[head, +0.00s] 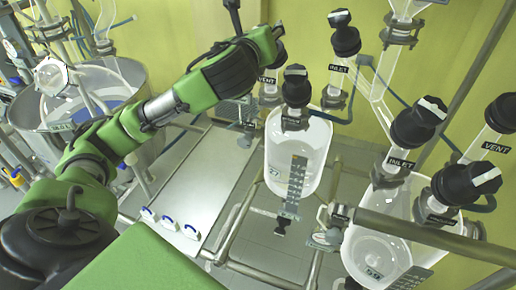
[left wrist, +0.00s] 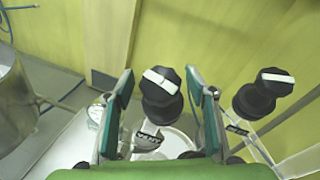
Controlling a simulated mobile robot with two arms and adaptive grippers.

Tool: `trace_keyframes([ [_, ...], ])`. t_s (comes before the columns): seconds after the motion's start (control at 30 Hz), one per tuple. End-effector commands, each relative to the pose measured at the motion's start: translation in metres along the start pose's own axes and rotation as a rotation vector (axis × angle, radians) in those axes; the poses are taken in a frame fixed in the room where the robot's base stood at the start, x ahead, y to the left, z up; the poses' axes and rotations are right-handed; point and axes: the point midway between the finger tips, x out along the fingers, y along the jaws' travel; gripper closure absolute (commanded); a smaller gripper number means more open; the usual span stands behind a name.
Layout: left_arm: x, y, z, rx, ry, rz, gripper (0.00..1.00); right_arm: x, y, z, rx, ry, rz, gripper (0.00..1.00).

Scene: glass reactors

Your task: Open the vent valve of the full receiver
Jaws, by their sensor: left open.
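The middle receiver (head: 297,155) is a glass vessel that looks filled with whitish content. Its vent label (head: 267,80) shows beside my left gripper, which hides the vent knob in the head view. In the left wrist view, a black vent knob (left wrist: 161,92) with a white bar stands between the fingers of my left gripper (left wrist: 160,78). The bar lies slantwise, nearly across the picture. The fingers are open, one on each side, with visible gaps to the knob. My right gripper is not seen.
Metal pipes frame both. A large steel vessel (head: 135,75) stands at left.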

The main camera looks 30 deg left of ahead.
Motion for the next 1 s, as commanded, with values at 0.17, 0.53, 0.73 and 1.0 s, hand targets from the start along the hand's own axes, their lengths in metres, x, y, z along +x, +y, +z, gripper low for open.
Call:
trace_keyframes([
  [0.17,0.001,0.003,-0.001,0.070,0.000,-0.108,0.49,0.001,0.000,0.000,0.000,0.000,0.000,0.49],
  [0.53,0.001,0.003,-0.001,0.191,0.000,-0.323,0.49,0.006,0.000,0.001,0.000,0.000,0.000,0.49],
  [0.73,0.001,0.003,-0.002,0.252,0.000,-0.431,0.49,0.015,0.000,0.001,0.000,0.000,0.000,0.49],
  [1.0,0.001,0.002,-0.002,0.315,0.001,-0.544,0.49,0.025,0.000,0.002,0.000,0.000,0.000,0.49],
])
